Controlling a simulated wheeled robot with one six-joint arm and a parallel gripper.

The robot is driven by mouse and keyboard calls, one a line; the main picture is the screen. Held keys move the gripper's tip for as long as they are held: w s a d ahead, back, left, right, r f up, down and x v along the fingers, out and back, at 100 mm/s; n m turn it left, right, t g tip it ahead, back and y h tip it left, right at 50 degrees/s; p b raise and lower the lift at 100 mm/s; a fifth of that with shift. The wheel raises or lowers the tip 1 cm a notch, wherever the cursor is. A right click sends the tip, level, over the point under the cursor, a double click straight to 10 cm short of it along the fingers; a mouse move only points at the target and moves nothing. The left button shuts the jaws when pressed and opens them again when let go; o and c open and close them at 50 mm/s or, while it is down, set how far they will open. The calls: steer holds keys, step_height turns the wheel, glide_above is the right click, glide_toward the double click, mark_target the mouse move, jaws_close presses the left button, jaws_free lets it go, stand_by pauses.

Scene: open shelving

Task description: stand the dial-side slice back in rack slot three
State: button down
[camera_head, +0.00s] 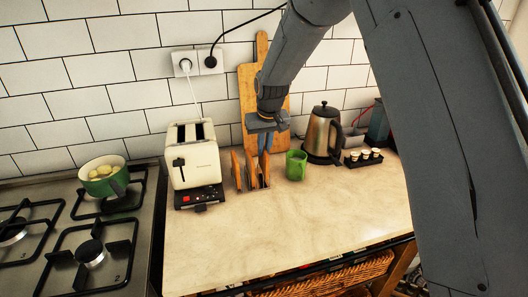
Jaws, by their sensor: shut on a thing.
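The cream toaster (201,165) stands left of the rack, with a dark control base in front. The small rack (252,188) stands on the counter and holds upright brown slices, one of them the left slice (236,168). My gripper (265,148) points down over the rack's right part, shut on a brown slice (264,168) that stands upright between the rack's dividers. The slice's top edge is partly hidden by the fingers. Slot numbers and whether the slice touches the rack floor are too small to tell.
A green mug (296,165) stands close to the rack's right. A kettle (321,135) and a dark tray of small cups (363,158) are farther right. A wooden board (246,100) leans behind. The front counter (260,235) is clear. A hob with a green pot (104,178) is left.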

steer(key=shift+f, duration=0.95)
steer(key=c, duration=1.8)
jaws_free()
steer(key=shift+f, duration=0.1)
steer(key=shift+c, duration=0.2)
steer(key=b+v, duration=0.3)
steer(key=v, duration=0.9)
steer(key=s+d+f+m, duration=0.1)
steer(key=s+d+f, duration=0.2)
steer(key=s+d, duration=0.3)
steer(key=s+d+f+m+g, duration=0.1)
steer(key=s+d+f, duration=0.3)
steer(key=s, duration=0.9)
steer(key=s+d+f+m+g+h, duration=0.1)
steer(key=s+d+f, duration=0.3)
steer(key=s+d, duration=0.4)
steer(key=shift+s+d, duration=0.4)
steer(key=shift+s, duration=0.6)
steer(key=shift+f, duration=0.1)
